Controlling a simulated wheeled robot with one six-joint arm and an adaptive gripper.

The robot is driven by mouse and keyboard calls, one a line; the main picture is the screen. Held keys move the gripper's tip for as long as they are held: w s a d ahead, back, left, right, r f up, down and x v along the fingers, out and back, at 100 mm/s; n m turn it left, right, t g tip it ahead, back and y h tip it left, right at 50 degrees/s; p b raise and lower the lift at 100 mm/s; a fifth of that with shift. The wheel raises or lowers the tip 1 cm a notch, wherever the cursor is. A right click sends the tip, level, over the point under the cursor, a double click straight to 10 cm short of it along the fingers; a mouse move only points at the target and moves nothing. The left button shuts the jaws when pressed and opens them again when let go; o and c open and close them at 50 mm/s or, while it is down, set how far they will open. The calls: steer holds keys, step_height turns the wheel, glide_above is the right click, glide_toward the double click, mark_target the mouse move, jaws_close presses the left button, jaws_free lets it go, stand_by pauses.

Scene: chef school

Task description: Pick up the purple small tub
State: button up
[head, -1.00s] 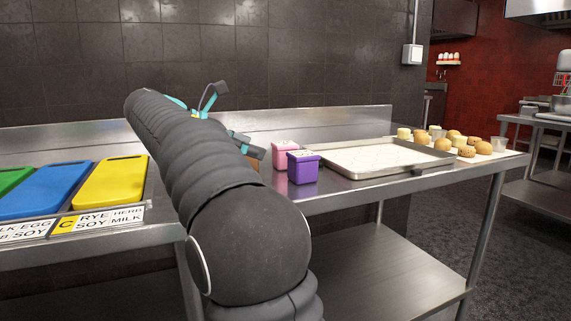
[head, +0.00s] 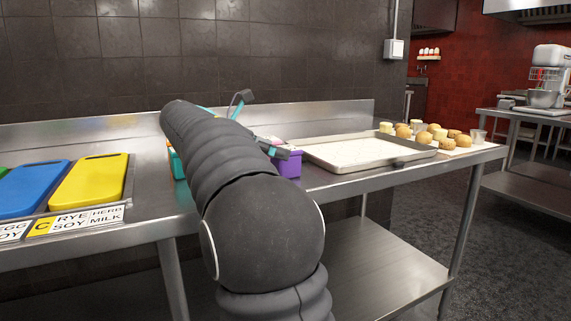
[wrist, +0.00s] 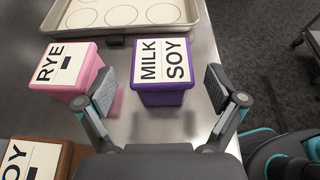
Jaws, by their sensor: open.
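The purple small tub (wrist: 163,97) has a white lid label reading MILK SOY. In the wrist view it stands upright on the steel counter between the two fingers of my gripper (wrist: 163,92). The fingers are open, one to each side of the tub, with a gap on the right.
A pink tub (wrist: 62,78) labelled RYE stands close left of the left finger. A brown tub (wrist: 40,150) is at the lower left. A baking tray (head: 352,164) lies just beyond the purple tub. Coloured boards (head: 92,182) lie at the left. Bread rolls (head: 440,134) sit farther right.

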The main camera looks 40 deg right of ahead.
mark_target(286, 148)
steer(key=shift+x, duration=1.55)
steer(key=shift+s+r, duration=0.1)
steer(key=c, duration=1.4)
steer(key=shift+r, duration=0.2)
